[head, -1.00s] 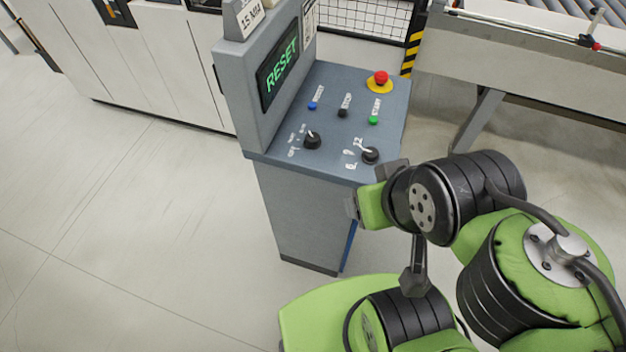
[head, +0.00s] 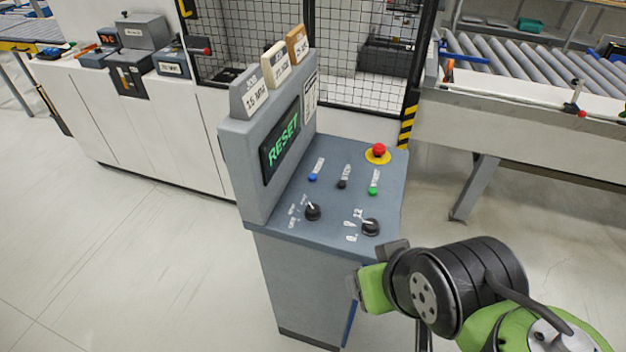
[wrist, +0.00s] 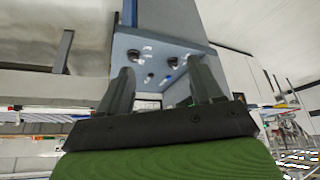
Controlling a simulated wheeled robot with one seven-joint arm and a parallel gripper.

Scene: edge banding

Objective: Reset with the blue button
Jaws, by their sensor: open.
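The blue button (head: 312,177) sits on the sloped top of the grey control console (head: 290,275), left of a black button (head: 342,184) and a green button (head: 373,190). The console's screen (head: 281,142) reads RESET in green. In the wrist view, the console top (wrist: 180,55) shows between and beyond the fingers, with the blue button (wrist: 168,78) small near the middle. My gripper (wrist: 160,85) is open and empty, its two fingers apart. In the head view it is at the console's front right edge, partly hidden by my arm, apart from the blue button.
Two black rotary knobs (head: 313,211) (head: 371,227) sit nearer the console's front. A red emergency stop (head: 379,150) on a yellow base is at the back right. A roller conveyor (head: 520,95) stands to the right, white cabinets (head: 150,130) to the left. The floor at left is clear.

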